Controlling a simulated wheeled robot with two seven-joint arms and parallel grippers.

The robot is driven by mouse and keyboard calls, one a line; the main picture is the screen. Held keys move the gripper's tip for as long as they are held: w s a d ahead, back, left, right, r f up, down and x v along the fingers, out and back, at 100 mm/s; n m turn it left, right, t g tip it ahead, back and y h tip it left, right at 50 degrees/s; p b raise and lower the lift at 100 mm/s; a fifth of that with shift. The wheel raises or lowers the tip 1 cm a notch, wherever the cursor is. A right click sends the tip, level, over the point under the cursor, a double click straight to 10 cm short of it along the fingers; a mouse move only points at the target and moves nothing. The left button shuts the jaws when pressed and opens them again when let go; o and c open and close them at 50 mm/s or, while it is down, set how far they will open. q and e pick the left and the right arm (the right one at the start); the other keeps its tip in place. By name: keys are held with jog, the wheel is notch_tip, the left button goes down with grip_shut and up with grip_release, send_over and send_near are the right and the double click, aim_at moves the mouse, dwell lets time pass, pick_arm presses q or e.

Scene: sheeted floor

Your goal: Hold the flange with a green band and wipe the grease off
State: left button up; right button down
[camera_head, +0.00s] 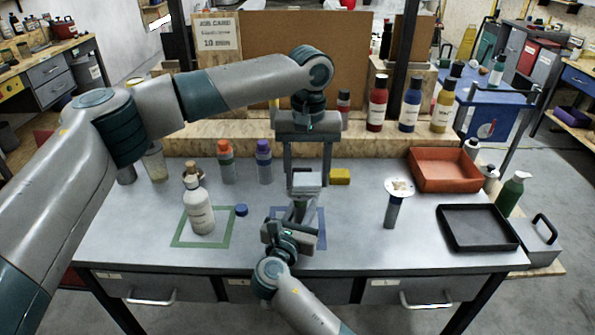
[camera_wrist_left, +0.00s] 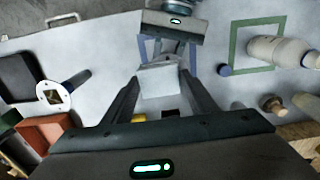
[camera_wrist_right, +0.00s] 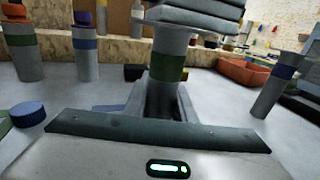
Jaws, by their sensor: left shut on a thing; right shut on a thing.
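My right gripper (camera_head: 290,236) is shut on the grey flange, which stands upright in its jaws. Its green band (camera_wrist_right: 168,67) shows in the right wrist view. My left gripper (camera_head: 307,172) points down from above and is shut on a folded grey cloth (camera_head: 306,182). The cloth also shows between the left fingers in the left wrist view (camera_wrist_left: 160,80). The cloth is at the top of the held flange and hides its upper face; I cannot tell how firmly they touch. A second flange (camera_head: 393,210) with a brown-spotted white disc stands on the table to the right.
A white bottle (camera_head: 200,212) stands in a green tape square (camera_head: 178,240), beside a loose blue cap (camera_head: 241,210). Orange-topped (camera_head: 226,168) and purple-topped (camera_head: 264,167) cylinders stand behind. A yellow block (camera_head: 340,177), red bin (camera_head: 447,170) and black tray (camera_head: 478,228) are to the right.

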pick_arm(q)
jog(key=shift+d, duration=0.4)
jog(key=shift+a+f, duration=0.15)
jog(key=shift+a, duration=0.1)
jog(key=shift+w+a, duration=0.15)
jog(key=shift+a, duration=1.8)
notch_tip(320, 180, up, 8)
jog(key=shift+r, duration=0.25)
jog(key=shift+d+f, duration=0.1)
jog(key=shift+f, duration=0.1)
